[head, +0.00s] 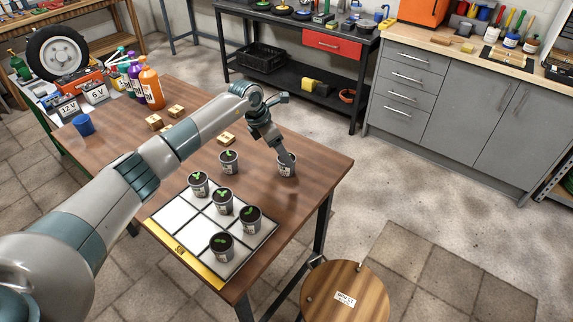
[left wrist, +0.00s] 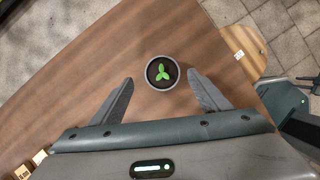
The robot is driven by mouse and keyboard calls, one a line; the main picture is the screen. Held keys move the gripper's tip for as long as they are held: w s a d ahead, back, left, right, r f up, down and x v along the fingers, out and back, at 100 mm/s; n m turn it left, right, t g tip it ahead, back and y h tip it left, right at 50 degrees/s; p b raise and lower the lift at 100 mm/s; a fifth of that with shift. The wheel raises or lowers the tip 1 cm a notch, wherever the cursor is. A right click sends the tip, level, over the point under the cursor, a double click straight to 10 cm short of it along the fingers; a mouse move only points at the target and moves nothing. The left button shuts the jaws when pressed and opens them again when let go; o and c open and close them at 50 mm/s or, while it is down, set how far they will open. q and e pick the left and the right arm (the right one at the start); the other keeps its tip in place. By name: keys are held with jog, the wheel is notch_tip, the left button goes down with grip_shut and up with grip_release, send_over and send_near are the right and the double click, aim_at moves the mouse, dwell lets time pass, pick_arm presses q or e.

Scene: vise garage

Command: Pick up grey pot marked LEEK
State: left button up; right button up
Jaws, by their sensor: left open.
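A grey pot (head: 287,168) with a pale label stands upright near the far right edge of the table, under my left gripper (head: 286,156). I cannot read its label. In the left wrist view a grey pot (left wrist: 162,73) with dark soil and a green sprout sits just beyond the fingertips, in line with the gap. My left gripper (left wrist: 163,84) is open, one finger to each side of that line. Other grey pots with sprouts are one on bare wood (head: 229,162) and several on a white gridded tray (head: 236,272).
Wooden blocks (head: 227,138), coloured bottles (head: 151,88) and a blue cup (head: 83,124) are on the table (head: 318,157). A round stool (head: 345,297) stands off its front right side. Bare wood surrounds the pot under my gripper.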

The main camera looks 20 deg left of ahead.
aim_at(285, 172)
pick_arm(q)
jog(key=shift+d+f+p, duration=0.35)
jog(key=shift+f+p, duration=0.2)
jog(key=shift+p+x, duration=0.5)
jog(key=shift+x, duration=0.65)
jog(key=shift+w+d+f, duration=0.2)
jog(key=shift+f, duration=0.5)
jog(key=c, duration=1.2)
